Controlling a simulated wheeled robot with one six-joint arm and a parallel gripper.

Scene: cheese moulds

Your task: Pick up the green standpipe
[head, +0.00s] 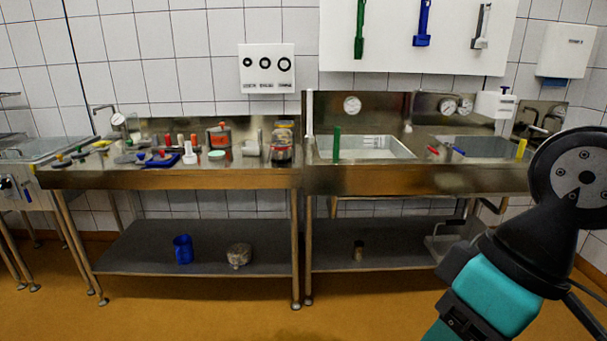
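A green standpipe (336,143) stands upright at the left front of the left sink basin (385,153) in the right-hand steel counter. Its lower end is too small to make out clearly. A taller white upright pipe (309,113) stands just left of it, at the basin's left edge. My arm, with a teal link and a dark round joint, fills the lower right of the head view, well to the right of the standpipe and nearer the camera. My gripper's fingers are not in the picture.
The left steel counter is crowded with small tools and containers, including a red-orange pot (219,136). Shelves below hold a blue jug (183,249) and a few small items. A second basin (474,147) is at right. The orange floor (200,310) in front is clear.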

